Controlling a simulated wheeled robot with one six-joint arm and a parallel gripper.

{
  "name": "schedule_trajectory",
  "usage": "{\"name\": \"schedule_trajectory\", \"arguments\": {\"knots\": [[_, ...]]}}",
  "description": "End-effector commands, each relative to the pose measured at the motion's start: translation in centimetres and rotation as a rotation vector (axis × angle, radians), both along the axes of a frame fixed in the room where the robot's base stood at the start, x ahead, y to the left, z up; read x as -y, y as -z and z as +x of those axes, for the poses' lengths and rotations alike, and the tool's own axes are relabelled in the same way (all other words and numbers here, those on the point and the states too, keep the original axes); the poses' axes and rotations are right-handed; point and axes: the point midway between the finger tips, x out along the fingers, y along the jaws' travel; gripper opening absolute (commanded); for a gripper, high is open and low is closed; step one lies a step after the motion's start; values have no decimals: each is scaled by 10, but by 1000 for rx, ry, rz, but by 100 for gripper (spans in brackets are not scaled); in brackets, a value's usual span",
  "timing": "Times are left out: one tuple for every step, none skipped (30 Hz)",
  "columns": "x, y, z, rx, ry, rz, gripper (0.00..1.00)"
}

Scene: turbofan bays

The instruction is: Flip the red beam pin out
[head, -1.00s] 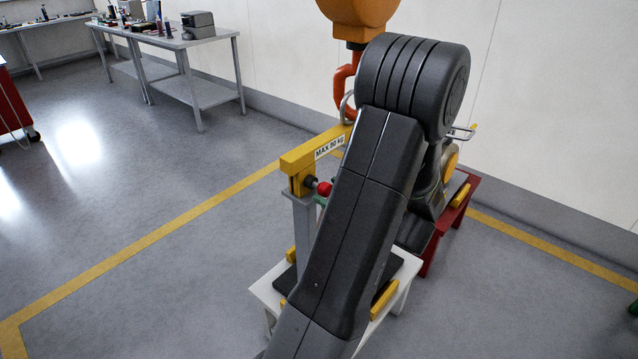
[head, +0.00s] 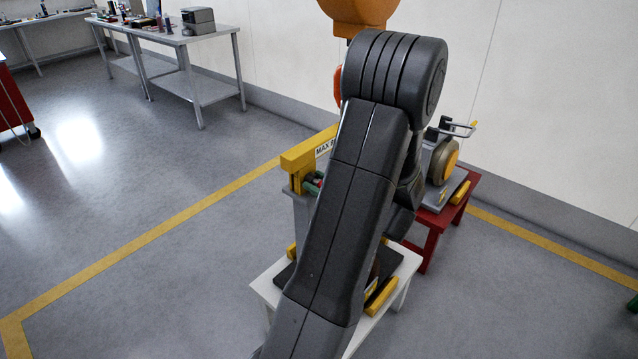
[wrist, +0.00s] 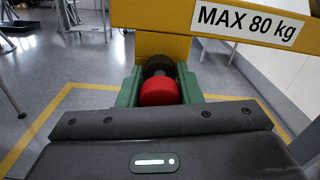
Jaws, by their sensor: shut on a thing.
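The red beam pin (wrist: 158,92) shows in the wrist view as a round red knob with a black collar behind it, in front of the yellow beam (wrist: 148,44). My gripper (wrist: 160,80) is shut on the red knob, with one green finger on each side. In the head view the yellow beam (head: 297,158) stands on a grey post, and my dark arm hides the pin. A bit of green finger (head: 312,184) shows just below the beam's near end. How far the pin sits in the beam is hidden.
A white stand (head: 268,287) with yellow blocks is below my arm. A red stand (head: 427,226) behind it bears a grey and yellow part (head: 449,165). An orange hoist body (head: 358,10) hangs above. The floor at left is clear up to the grey workbench (head: 212,94).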

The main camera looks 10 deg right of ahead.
Motion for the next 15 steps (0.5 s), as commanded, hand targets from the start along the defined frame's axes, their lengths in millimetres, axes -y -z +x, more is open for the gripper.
{"name": "schedule_trajectory", "arguments": {"knots": [[0,0,0,0,0,0,0],[0,0,0,0,0,0,0],[2,0,-2,0,1,0,0],[3,0,-3,0,1,0,0],[5,0,-5,2,2,0,0],[7,1,-8,2,2,0,0],[9,1,-11,1,2,-1,0],[11,1,-13,1,2,-1,0],[13,0,-15,1,2,-1,0],[13,0,-16,1,1,-1,0],[13,0,-16,1,1,-1,0],[13,0,-16,0,0,0,0],[12,0,-16,0,0,0,0],[12,0,-16,0,0,0,0],[12,0,-16,0,0,0,0]]}}
